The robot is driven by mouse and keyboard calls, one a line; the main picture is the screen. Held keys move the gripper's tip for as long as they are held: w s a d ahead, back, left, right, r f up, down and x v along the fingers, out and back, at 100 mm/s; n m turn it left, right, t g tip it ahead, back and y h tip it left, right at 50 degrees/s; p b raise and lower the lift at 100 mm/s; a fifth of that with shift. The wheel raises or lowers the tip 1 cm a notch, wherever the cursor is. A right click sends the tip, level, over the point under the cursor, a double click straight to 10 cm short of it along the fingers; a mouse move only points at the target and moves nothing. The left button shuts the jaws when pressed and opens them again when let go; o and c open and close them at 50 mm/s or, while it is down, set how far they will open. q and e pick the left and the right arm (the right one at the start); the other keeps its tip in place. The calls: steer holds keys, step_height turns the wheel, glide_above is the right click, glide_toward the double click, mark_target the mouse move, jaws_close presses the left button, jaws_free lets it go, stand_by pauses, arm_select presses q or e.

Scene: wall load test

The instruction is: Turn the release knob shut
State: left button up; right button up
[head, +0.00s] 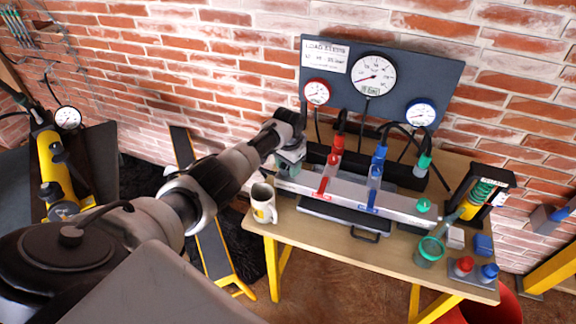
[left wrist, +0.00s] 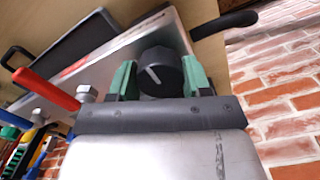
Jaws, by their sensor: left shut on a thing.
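The release knob (left wrist: 159,72) is a dark round knob with a white pointer line, seen in the left wrist view at the end of a silver metal manifold (left wrist: 140,45). My left gripper (left wrist: 158,82) has its green fingers on both sides of the knob and is shut on it. In the head view my left gripper (head: 289,160) is at the left end of the manifold (head: 345,193), and the knob is hidden there. The pointer line slants in the wrist picture. My right gripper is not in view.
A red-handled valve (head: 331,168) and a blue-handled valve (head: 376,172) stand on the manifold. Behind is a dark gauge panel (head: 440,85). A mug (head: 263,204) is close to my left arm. A green cup (head: 430,251) and small parts crowd the table's right end.

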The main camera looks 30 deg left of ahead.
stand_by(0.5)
arm_select(q)
steer(key=o, duration=0.9)
steer(key=shift+r, duration=0.1)
step_height(320, 180, up, 11)
steer(key=shift+f, duration=0.2)
steer(key=shift+f, duration=0.1)
